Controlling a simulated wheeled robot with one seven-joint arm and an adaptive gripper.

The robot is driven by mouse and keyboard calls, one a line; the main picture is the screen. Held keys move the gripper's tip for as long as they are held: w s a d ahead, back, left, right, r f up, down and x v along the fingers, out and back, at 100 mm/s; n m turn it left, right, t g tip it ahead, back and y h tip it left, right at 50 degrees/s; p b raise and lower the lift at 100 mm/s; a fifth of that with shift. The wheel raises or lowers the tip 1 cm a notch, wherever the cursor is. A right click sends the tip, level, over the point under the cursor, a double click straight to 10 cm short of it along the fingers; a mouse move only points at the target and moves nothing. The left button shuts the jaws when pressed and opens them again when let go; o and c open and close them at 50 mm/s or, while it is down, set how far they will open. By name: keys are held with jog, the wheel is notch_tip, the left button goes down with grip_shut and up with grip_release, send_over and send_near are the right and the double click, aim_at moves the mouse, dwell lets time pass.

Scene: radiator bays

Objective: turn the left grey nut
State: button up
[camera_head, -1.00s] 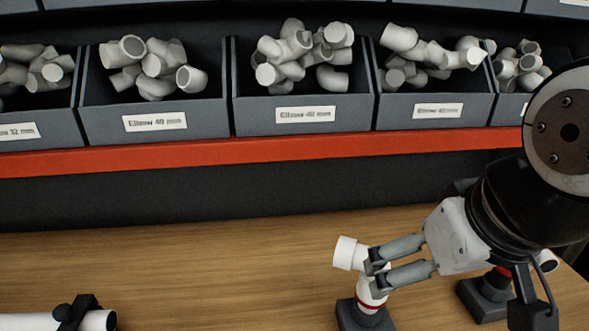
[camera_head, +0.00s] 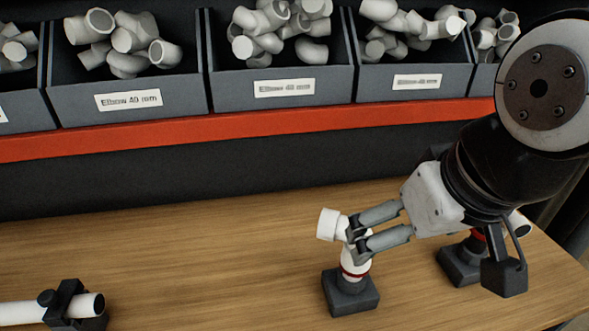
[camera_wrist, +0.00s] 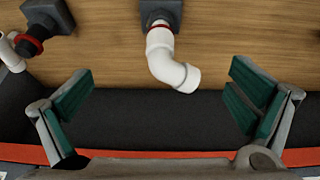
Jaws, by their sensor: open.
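I cannot make out a grey nut for certain in either view. A white elbow pipe (camera_head: 331,224) with a red ring stands upright in a dark square base (camera_head: 350,292) on the bench. My gripper (camera_head: 358,236) overlaps the elbow in the head view; whether it touches cannot be told there. In the wrist view, my gripper (camera_wrist: 160,102) is open, its green pads wide apart. The elbow (camera_wrist: 172,64) shows between and beyond the pads, apart from both. A second dark base (camera_head: 460,265) with a red ring is partly hidden behind my arm.
A white pipe (camera_head: 88,305) lies in a dark clamp (camera_head: 66,299) at the lower left. Grey bins (camera_head: 283,88) of elbows stand behind a red shelf edge (camera_head: 240,125). The bench (camera_head: 200,250) between clamp and elbow is clear.

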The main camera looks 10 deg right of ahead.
jog(key=shift+c, duration=0.2)
jog(key=c, duration=0.4)
jog(key=shift+f, duration=0.15)
jog(key=c, duration=0.3)
jog(key=w+d+f+m+y+p, duration=0.3)
jog(key=d+f+m+y, duration=0.4)
jog(key=m, duration=0.4)
jog(key=w+d+f+m+y+p, duration=0.25)
jog(key=d+f+m+y, duration=0.3)
jog(key=f+m, duration=0.5)
jog(key=shift+m+t, duration=0.3)
jog(key=shift+m, duration=0.25)
jog(key=p+x, duration=0.1)
jog(key=x, duration=1.2)
jog(key=shift+s+r+p, duration=0.1)
jog(key=shift+s+p, duration=0.05)
jog(key=shift+p, duration=0.15)
jog(key=c, duration=1.2)
